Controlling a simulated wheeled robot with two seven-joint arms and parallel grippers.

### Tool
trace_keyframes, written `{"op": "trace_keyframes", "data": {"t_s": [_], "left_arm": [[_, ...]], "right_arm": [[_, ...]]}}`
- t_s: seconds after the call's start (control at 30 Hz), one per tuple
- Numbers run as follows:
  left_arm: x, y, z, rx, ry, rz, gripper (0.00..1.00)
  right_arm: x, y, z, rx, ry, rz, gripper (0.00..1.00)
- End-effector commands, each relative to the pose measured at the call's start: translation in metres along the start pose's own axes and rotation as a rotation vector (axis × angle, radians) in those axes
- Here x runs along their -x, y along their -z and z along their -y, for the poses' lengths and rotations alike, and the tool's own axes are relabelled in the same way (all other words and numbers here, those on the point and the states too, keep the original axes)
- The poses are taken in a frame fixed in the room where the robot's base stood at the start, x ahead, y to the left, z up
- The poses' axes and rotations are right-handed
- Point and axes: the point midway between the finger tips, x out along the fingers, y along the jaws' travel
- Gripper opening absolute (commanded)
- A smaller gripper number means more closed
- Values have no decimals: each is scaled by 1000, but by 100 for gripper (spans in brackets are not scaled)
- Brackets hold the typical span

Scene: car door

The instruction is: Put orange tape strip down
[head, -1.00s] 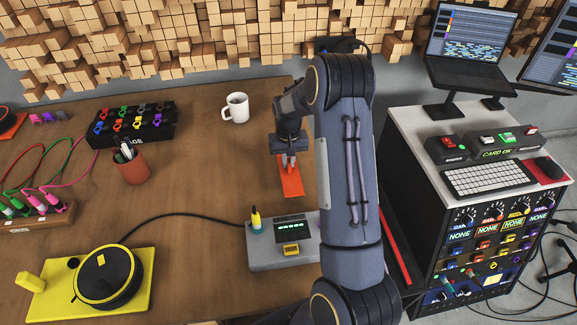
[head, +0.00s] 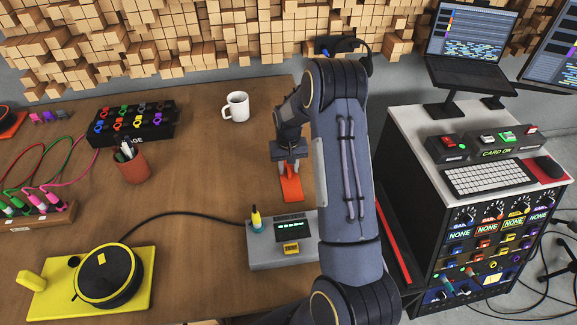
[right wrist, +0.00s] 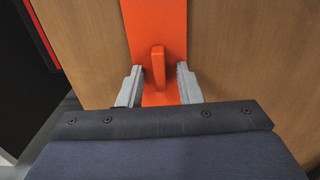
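The orange tape strip (head: 291,188) lies on the wooden table, in front of the white mug and behind the grey device. In the right wrist view the strip (right wrist: 155,25) looks flat on the wood, with a raised orange tab (right wrist: 158,66) standing up from it. My right gripper (right wrist: 160,75) is open, one finger on each side of the tab, with a gap on both sides. In the head view my right gripper (head: 290,170) is above the strip's far part and hides it. My left gripper is not in view.
A white mug (head: 236,107) stands behind the strip to the left. A grey device with a screen (head: 284,240) sits just in front. A pen cup (head: 131,164) and a yellow base with a black reel (head: 105,278) are further left. The table's middle is clear.

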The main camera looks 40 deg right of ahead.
Motion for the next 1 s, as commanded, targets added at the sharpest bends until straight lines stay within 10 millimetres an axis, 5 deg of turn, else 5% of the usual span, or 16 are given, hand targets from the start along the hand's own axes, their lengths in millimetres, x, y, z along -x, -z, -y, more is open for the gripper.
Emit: {"op": "trace_keyframes", "data": {"t_s": [0.17, 0.6, 0.8, 1.0], "left_arm": [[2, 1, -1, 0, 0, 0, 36], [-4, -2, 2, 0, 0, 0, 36], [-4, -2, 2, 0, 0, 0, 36], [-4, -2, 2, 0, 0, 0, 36]], "right_arm": [[11, 1, 0, 0, 0, -3, 32], [100, 1, 0, 0, 1, -5, 32], [121, 0, 0, 0, 2, -2, 32], [158, -27, 8, 17, 73, -35, 32]]}}
